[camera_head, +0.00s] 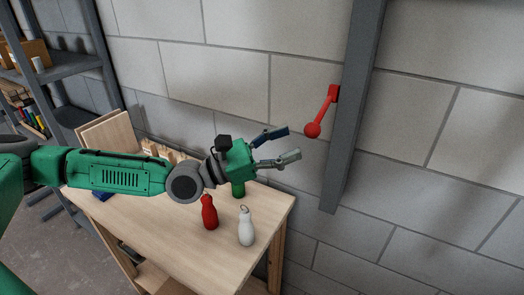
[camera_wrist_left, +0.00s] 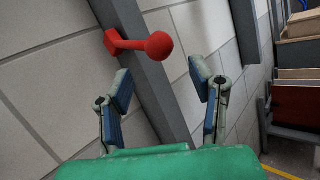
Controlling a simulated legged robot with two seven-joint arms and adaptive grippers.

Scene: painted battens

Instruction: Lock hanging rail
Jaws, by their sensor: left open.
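A red lever with a ball knob (camera_head: 312,130) is mounted on the side of a grey vertical rail (camera_head: 352,95) against the block wall. In the head view the lever slants down and left from its red pivot to the knob. My left gripper (camera_head: 293,143) is open and empty, just left of the knob and apart from it. In the left wrist view the red knob (camera_wrist_left: 158,45) shows beyond the two spread fingers (camera_wrist_left: 165,90), with the lever running left to the rail (camera_wrist_left: 150,75). My right gripper is not in view.
A wooden table (camera_head: 245,268) stands below my left arm. On it are a red bottle-shaped object (camera_head: 209,213), a white one (camera_head: 246,228) and a green one (camera_head: 238,189), partly hidden by my gripper. A grey shelf (camera_head: 75,65) stands at left.

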